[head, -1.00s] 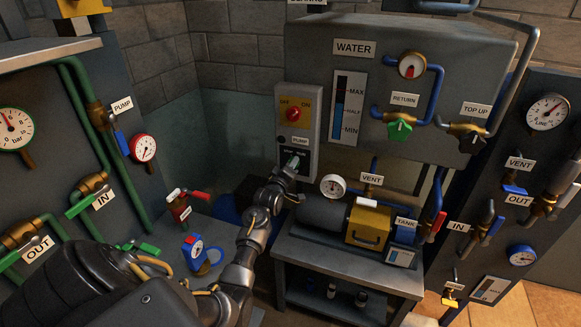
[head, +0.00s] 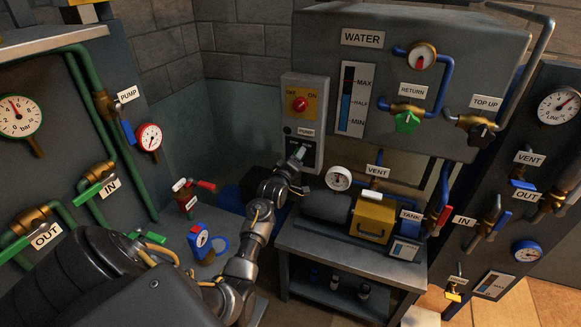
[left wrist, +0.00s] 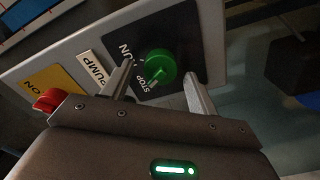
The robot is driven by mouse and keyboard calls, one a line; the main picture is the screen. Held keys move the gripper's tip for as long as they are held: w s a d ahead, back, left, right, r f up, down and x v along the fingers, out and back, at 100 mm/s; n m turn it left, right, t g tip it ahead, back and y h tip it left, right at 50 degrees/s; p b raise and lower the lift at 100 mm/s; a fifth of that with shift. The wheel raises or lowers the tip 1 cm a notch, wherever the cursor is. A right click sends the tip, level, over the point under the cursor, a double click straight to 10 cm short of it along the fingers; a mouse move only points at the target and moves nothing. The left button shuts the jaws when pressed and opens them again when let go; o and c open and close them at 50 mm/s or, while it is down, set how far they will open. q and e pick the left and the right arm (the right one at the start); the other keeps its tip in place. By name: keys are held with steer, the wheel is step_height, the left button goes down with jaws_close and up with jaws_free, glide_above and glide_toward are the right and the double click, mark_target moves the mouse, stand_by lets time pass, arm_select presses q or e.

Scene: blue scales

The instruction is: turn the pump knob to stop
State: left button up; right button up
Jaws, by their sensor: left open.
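The green pump knob (left wrist: 160,66) sits on a black plate (left wrist: 187,38) marked RUN and STOP. In the left wrist view its pale pointer is turned toward the word STOP. My left gripper (left wrist: 159,72) is open, with one finger on each side of the knob and gaps showing between. In the head view my left gripper (head: 297,154) is at the lower part of the grey pump panel (head: 287,84), below the PUMP label (head: 306,132). There the gripper mostly hides the knob. My right gripper is in neither view.
A red switch (head: 300,104) on a yellow OFF/ON plate is above the PUMP label. The grey water tank (head: 455,65) with its valves stands right of the panel. A yellow box (head: 373,219) and motor are on a low bench below.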

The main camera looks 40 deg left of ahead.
arm_select(q)
steer(key=b+v, duration=0.2)
steer(key=v, duration=0.8)
stand_by(0.3)
